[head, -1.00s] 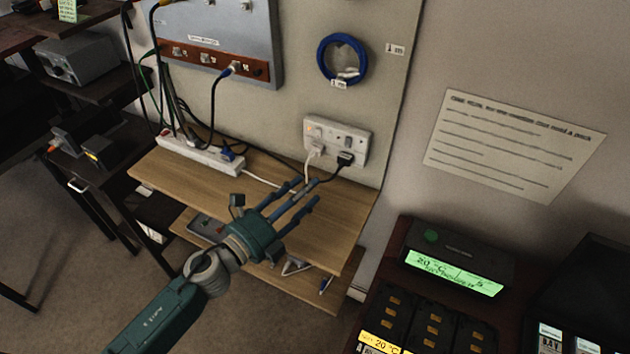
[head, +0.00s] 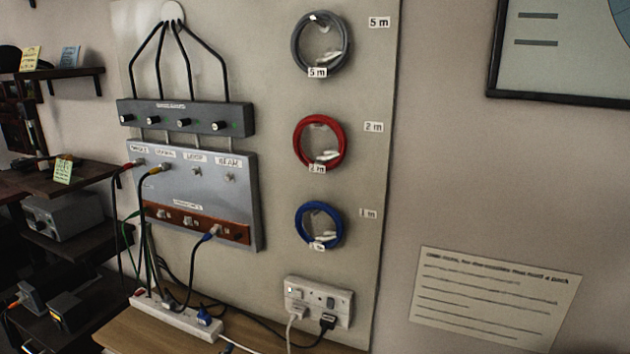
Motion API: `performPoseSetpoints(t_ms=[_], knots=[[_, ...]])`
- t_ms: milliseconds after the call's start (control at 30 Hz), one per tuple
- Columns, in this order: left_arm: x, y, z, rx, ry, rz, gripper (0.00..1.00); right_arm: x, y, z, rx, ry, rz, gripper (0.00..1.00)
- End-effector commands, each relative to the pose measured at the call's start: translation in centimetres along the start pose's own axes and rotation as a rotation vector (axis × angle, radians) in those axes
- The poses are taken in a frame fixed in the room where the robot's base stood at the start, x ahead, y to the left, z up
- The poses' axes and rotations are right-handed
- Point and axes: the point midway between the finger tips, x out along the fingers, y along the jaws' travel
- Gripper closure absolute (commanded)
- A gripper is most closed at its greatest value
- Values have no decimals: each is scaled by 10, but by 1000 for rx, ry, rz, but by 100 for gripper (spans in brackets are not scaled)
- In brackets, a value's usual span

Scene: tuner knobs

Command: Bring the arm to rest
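Neither of my arms nor grippers shows in the head view. A dark tuner box (head: 187,119) with a row of black knobs is mounted on the wall board, with black cables running up from it to a round white fitting (head: 173,12). Below it is a grey patch panel (head: 215,178) with a brown socket strip (head: 178,219). Red, yellow, green and blue plugged cables show at the panel.
Grey (head: 345,60), red (head: 340,140) and blue (head: 340,215) cable coils hang on the board. A wall socket (head: 319,302) holds two plugs. A power strip (head: 165,316) lies on the wooden shelf (head: 135,332). Dark shelves with equipment stand at the left.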

Motion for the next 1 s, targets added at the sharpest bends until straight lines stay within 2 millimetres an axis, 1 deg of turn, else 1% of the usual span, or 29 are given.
performPoseSetpoints(t_ms=[33, 67, 100, 167, 200, 233, 300, 400, 533, 733, 767, 800, 1000], knots=[[-16, 14, 19, -151, -97, 64, 58, 0, 0, 0, 0, 0, 0, 60], [-26, 24, 30, -238, -156, 105, 58, 0, 0, 0, 0, 0, 0, 60], [-41, 38, 42, -350, -234, 161, 58, 0, 0, 0, 0, 0, 0, 60], [-67, 61, 56, -506, -341, 244, 58, 0, 0, 0, 0, 0, 0, 60], [-84, 75, 61, -592, -406, 296, 58, 0, 0, 0, 0, 0, 0, 60], [-96, 85, 63, -650, -449, 333, 58, 0, 0, 0, 0, 0, 0, 60], [-124, 104, 65, -763, -536, 409, 58, 0, 0, 0, 0, 0, 0, 60], [-158, 125, 63, -882, -636, 500, 58, 0, 0, 0, 0, 0, 0, 60], [-197, 143, 56, -995, -739, 599, 58, 0, 0, 0, 0, 0, 0, 60], [-251, 161, 40, -1122, -873, 733, 58, 0, 0, 0, 0, 0, 0, 60], [-259, 163, 37, -1138, -891, 753, 58, 0, 0, 0, 0, 0, 0, 60], [-258, 171, 38, -1141, -901, 761, 58, 0, 0, 0, 0, 1, -1, 60], [-239, 216, 48, -1129, -911, 774, 58, 0, 0, 0, 0, 0, -1, 60]])
